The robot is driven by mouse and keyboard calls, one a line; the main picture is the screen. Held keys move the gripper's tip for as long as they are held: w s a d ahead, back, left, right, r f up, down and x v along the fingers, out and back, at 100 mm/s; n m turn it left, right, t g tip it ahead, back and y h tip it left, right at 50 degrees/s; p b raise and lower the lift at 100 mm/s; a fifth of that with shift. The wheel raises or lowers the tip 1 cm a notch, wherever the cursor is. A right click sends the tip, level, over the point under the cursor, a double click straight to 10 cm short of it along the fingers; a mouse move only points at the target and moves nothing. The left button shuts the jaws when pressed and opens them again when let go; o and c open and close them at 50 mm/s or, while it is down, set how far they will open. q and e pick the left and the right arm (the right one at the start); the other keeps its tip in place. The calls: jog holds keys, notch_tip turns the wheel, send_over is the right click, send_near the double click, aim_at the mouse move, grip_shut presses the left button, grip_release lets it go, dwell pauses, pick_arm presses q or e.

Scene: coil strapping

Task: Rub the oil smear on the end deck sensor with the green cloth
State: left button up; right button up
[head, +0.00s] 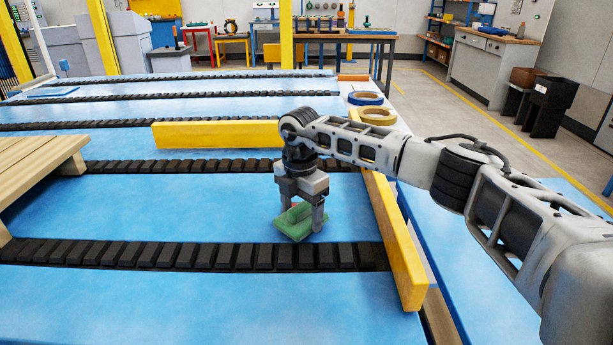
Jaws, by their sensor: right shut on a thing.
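My right gripper (301,212) reaches in from the right and points down, shut on the green cloth (290,231). The cloth is low over the blue deck (210,210), between two black chain strips and left of the yellow end rail. A small reddish patch shows between the fingers; I cannot tell what it belongs to. I cannot make out the end deck sensor or the oil smear; the cloth and gripper may hide them. I cannot tell whether the cloth touches the deck. My left gripper is out of view.
A yellow rail (395,240) runs along the deck's right edge, close to my right forearm. Another yellow bar (215,134) lies across the deck behind. A wooden pallet (35,165) stands at the left. Tape rolls (377,115) lie at the far right corner.

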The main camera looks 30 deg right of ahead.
aim_at(300, 204)
jog(key=r, duration=0.2)
jog(key=r+p, duration=0.1)
jog(key=shift+w, duration=0.25)
jog(key=shift+r+p, duration=1.95)
jog(key=shift+r, duration=0.35)
